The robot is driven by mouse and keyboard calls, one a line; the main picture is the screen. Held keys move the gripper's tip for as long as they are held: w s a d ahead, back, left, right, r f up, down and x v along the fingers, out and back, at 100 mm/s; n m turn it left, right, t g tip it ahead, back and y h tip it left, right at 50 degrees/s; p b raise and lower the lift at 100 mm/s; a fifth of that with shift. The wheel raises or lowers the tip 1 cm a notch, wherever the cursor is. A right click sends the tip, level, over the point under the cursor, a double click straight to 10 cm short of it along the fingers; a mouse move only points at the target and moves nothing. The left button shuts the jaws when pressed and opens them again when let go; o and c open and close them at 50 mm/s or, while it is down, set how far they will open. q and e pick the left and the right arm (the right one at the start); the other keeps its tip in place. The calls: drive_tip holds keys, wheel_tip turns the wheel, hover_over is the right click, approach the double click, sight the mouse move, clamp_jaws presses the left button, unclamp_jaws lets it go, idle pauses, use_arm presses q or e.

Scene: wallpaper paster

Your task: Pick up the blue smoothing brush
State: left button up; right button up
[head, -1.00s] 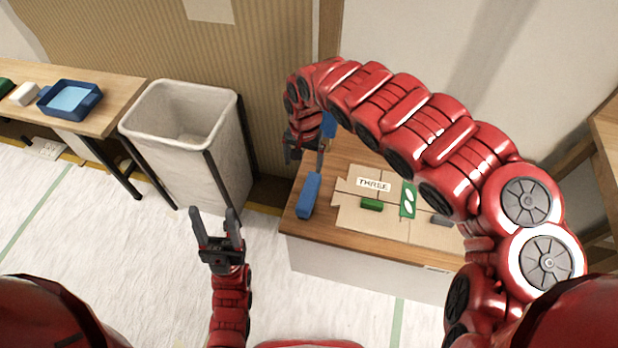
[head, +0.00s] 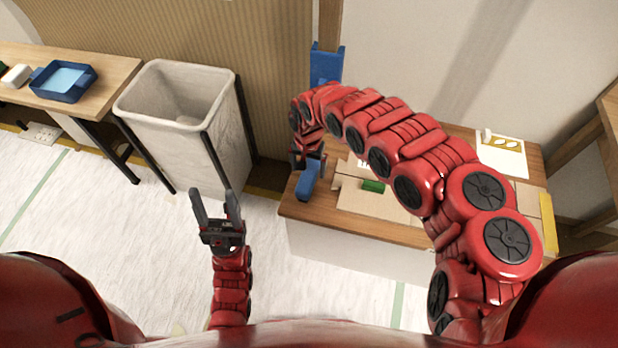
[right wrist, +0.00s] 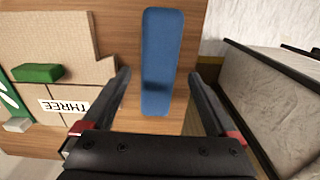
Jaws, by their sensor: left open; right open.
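The blue smoothing brush (head: 308,180) lies on the wooden table near its left edge. In the right wrist view the brush (right wrist: 159,60) is a long blue block between the open fingers, with a dark shadow across it and its near end close to the palm. My right gripper (right wrist: 162,98) is open and empty, with one finger on each side of the brush and a gap to each. In the head view my right gripper (head: 309,165) is just above the brush and partly hides it. My left gripper (head: 216,205) is open and empty over the floor.
A cardboard sheet (right wrist: 60,40) with a green block (right wrist: 38,73) and a THREE label (right wrist: 65,106) lies beside the brush. A white bin (head: 172,110) stands left of the table. A blue tray (head: 63,80) sits on a side table. A blue box (head: 326,64) is behind the right arm.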

sight(309, 172)
wheel_tip(309, 172, down, 4)
drive_tip(key=shift+d+r, duration=0.1)
clamp_jaws()
idle(0.5)
